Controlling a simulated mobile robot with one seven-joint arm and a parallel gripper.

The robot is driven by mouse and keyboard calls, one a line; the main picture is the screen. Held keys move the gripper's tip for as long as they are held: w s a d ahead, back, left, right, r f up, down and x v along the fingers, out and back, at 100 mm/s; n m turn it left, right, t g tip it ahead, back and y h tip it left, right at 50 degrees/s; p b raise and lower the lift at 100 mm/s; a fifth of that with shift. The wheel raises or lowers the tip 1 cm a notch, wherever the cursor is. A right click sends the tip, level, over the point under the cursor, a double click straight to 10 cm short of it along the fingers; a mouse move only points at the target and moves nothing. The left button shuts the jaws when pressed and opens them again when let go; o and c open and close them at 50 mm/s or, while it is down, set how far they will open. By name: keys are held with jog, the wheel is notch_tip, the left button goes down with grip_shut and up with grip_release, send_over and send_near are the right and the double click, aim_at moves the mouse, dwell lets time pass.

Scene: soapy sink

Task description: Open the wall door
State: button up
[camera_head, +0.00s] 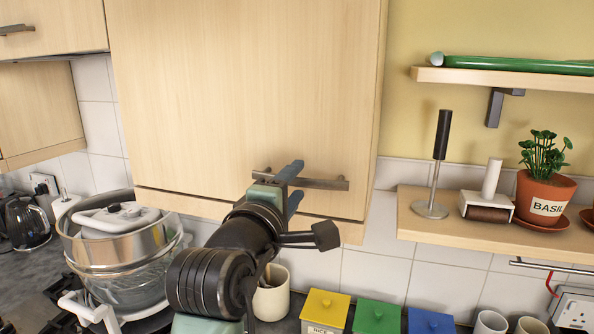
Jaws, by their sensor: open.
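The wall door (240,90) is a light wood cabinet front in the upper middle of the head view, and it looks shut. Its dark horizontal bar handle (328,184) runs along the lower right part of the door. My gripper (290,182) is at the handle, with its blue-grey fingers open above and below the bar. The bar passes between or just behind the fingers; I cannot tell whether they touch it. My dark wrist hides part of the door's lower edge.
Right of the door are a shelf (520,81) and a lower shelf (450,236) with a potted basil (545,195). Below are stacked pots (115,250), a beige jar (271,297) and coloured boxes (325,308). A neighbouring cabinet (60,28) stands left.

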jog(key=shift+w+d, duration=0.3)
jog(key=shift+w, duration=0.35)
grip_shut()
dwell(1.0)
